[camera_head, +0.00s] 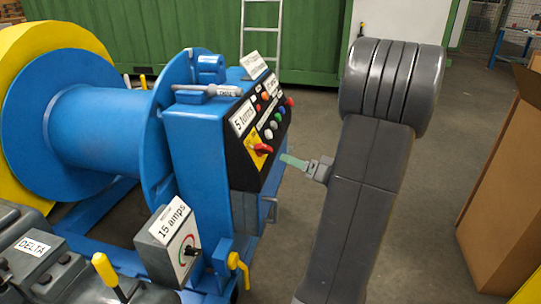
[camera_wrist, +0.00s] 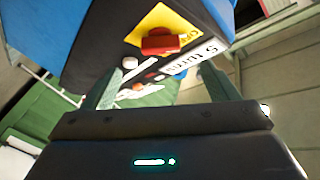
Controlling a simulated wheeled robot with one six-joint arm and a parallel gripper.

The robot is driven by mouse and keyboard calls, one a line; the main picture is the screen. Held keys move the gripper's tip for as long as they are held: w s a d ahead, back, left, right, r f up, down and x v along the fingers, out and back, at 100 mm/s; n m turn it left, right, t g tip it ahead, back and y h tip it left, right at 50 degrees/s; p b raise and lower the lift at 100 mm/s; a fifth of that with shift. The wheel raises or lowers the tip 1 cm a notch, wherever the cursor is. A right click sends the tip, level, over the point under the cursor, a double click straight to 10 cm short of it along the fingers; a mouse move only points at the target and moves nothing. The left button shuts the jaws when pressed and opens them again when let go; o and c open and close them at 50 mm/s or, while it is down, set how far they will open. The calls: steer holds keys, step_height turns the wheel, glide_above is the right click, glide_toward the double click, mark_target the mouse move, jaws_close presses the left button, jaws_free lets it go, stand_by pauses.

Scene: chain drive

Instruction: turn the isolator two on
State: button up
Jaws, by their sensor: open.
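A red rotary switch on a yellow plate (camera_head: 263,149) sits low on the black sloped panel of the blue machine; its marking as isolator two is not legible. In the wrist view the red switch (camera_wrist: 160,43) shows upper middle, ahead of the fingers, next to a white label. My gripper (camera_head: 293,161) is in front of the panel, to the right of the red switch and apart from it. In the wrist view my gripper (camera_wrist: 160,80) is open, its two greenish fingers spread wide with nothing between them.
Several coloured buttons (camera_head: 268,134) and a white label (camera_head: 243,118) sit beside the switch on the panel. A grey box with a dial marked "15 amps" (camera_head: 172,240) stands in front. A yellow lever (camera_head: 105,268) is lower left. Brown cartons (camera_head: 505,190) stand at right.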

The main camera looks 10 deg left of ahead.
mark_target(265, 151)
steer(key=b+x, duration=0.1)
steer(key=x, duration=0.8)
steer(key=shift+w+a, duration=0.1)
steer(key=shift+a, duration=0.1)
steer(key=c, duration=1)
